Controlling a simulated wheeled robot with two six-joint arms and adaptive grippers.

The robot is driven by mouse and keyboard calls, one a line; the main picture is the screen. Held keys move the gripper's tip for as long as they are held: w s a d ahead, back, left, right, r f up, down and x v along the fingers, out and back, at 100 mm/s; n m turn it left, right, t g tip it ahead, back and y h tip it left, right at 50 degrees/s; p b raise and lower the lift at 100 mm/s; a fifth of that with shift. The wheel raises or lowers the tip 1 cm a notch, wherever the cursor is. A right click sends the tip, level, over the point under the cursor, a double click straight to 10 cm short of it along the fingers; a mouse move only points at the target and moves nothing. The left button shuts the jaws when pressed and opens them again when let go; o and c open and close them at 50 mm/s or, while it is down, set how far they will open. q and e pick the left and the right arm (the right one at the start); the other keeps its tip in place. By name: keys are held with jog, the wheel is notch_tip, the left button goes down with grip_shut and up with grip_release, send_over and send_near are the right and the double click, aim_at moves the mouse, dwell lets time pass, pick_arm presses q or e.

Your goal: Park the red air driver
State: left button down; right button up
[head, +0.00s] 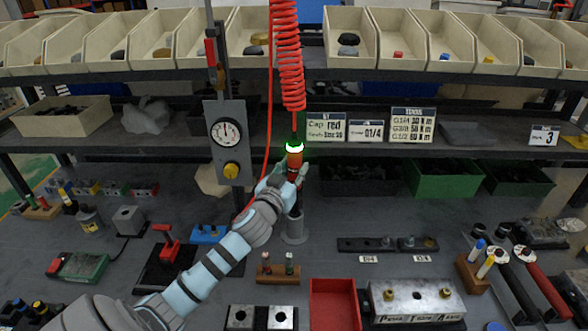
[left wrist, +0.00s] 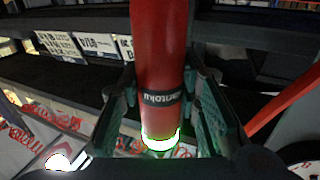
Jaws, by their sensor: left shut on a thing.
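The red air driver (head: 294,161) hangs upright below a coiled red hose (head: 288,60), with a glowing green-white ring near its top. My left gripper (head: 288,182) is shut around the driver's body. In the left wrist view the red driver (left wrist: 160,50) runs between the two fingers of my left gripper (left wrist: 165,100), with a dark lettered band and the lit ring showing. A grey cylindrical holder (head: 294,230) stands on the bench directly below the driver. The driver's lower end is partly hidden by my gripper, so I cannot tell whether it touches the holder. My right gripper is not in view.
A gauge panel (head: 228,140) on a post stands left of the driver. A metal valve block (head: 415,300), a red tray (head: 334,305) and a dark rack (head: 388,245) lie at the front right. A small wooden stand (head: 278,274) is in front. Shelves with bins run behind.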

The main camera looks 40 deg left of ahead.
pick_arm(q)
jog(key=shift+f+b, duration=4.4)
jog(key=shift+f, duration=0.25)
jog(key=c, duration=1.1)
grip_release()
jog(key=shift+s, duration=0.1)
notch_tip(320, 180, up, 10)
jog(key=shift+r, duration=0.1)
